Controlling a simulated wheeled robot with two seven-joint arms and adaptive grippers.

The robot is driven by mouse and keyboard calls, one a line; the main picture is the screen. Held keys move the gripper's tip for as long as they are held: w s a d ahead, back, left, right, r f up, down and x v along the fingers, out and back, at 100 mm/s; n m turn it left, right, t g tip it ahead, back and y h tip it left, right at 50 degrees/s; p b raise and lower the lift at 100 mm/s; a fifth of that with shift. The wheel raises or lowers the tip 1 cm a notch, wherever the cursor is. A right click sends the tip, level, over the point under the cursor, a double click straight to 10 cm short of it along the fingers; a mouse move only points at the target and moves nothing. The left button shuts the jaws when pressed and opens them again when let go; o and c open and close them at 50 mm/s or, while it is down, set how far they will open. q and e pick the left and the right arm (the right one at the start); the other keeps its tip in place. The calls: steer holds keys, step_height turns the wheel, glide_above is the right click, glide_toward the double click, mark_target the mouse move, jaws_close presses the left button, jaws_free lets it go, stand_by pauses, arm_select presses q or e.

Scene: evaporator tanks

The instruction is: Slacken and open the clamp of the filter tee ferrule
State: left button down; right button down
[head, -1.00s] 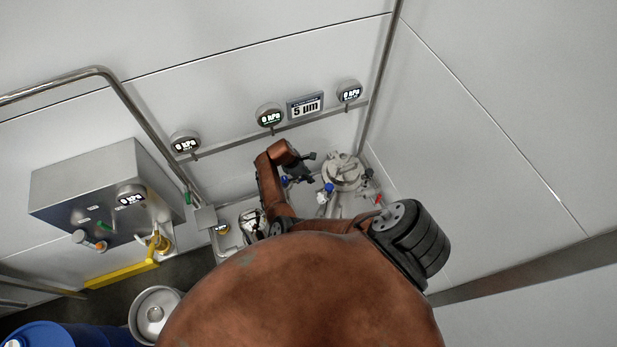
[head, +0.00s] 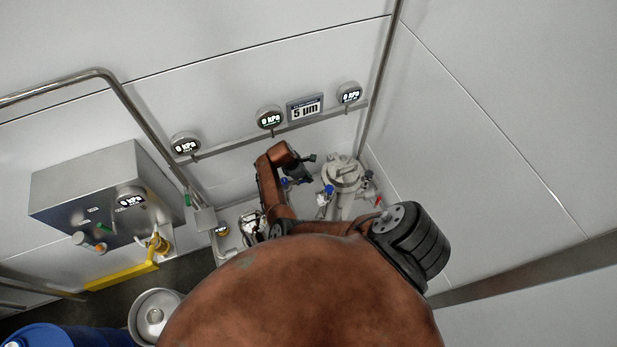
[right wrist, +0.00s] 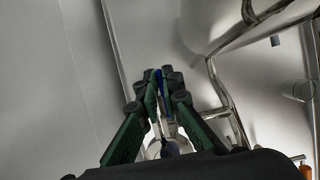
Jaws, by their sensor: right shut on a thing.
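My right gripper (head: 300,172) is beside the filter housing, to the left of its round steel lid (head: 342,172). In the right wrist view its dark green fingers (right wrist: 158,82) are closed together around a thin part with a blue tip (right wrist: 159,76). Pale metal shows below, between the fingers. I cannot tell from the pictures whether this part belongs to the clamp of the filter tee ferrule. The clamp itself cannot be made out, as my arm and gripper cover much of that spot. My left gripper is not in view.
A blue-handled fitting (head: 328,189) and a red handle (head: 379,200) sit close by the housing. Round gauges (head: 269,117) and a 5 µm sign (head: 306,107) line the wall rail behind. A steel box (head: 100,190) stands at left, a blue drum (head: 50,336) below it.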

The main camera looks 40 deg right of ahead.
steer(key=s+a+m+g+y+p, duration=0.2)
steer(key=a+m+y+p, duration=0.3)
steer(key=m, duration=1.3)
steer(key=shift+s+a+m+g+y+p, duration=0.3)
steer(key=shift+s+a+m+y+p, duration=0.15)
steer(key=shift+a, duration=0.15)
stand_by(0.4)
steer(key=c, duration=2.1)
jaws_free()
